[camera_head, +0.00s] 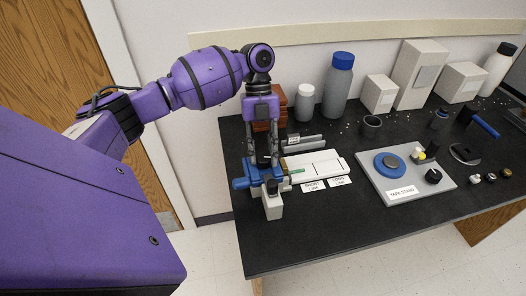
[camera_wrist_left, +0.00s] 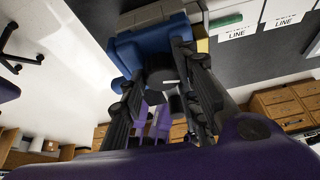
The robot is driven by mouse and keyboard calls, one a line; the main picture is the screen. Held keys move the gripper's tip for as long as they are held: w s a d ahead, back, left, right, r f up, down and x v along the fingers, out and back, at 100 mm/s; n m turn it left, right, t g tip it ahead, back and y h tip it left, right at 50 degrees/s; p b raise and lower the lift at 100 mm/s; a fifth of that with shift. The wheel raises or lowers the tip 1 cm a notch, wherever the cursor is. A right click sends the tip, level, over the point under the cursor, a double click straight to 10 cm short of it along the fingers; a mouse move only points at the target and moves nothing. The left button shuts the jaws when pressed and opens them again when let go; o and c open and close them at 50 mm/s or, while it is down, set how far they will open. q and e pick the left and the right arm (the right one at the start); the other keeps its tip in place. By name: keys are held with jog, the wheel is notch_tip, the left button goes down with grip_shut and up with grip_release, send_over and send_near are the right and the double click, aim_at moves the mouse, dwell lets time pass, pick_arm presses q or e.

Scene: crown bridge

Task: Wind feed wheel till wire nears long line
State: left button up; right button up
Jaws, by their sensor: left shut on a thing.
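My left gripper (camera_head: 264,164) points down over the blue feeder body (camera_head: 254,178) and is shut on the dark feed wheel (camera_wrist_left: 162,78), which shows between its fingers in the left wrist view. The blue body also shows there (camera_wrist_left: 135,48). A short green wire (camera_head: 297,171) sticks out to the right of the feeder onto the white board (camera_head: 325,160). Its tip is near the board's left end. The cards for the short line (camera_head: 313,186) and the long line (camera_head: 339,181) lie at the board's front edge. My right gripper is out of view.
A grey block (camera_head: 272,208) stands in front of the feeder. A grey tape stand (camera_head: 385,187) with a blue roll (camera_head: 390,164) is to the right. Bottles (camera_head: 338,85) and pale boxes (camera_head: 420,72) line the back. The black tabletop's front is clear.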

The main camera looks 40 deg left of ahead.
pick_arm(q)
jog(key=o, duration=1)
jog(key=shift+s+a+f, duration=0.1)
jog(key=shift+s+a, duration=0.05)
jog(key=shift+s, duration=0.15)
jog(key=shift+o, duration=0.2)
jog(key=shift+w+a+r, duration=0.1)
jog(key=shift+w+r, duration=0.2)
jog(key=shift+r, duration=0.15)
jog(key=v, duration=1.1)
jog(key=shift+s+r, duration=0.1)
jog(key=shift+s, duration=0.05)
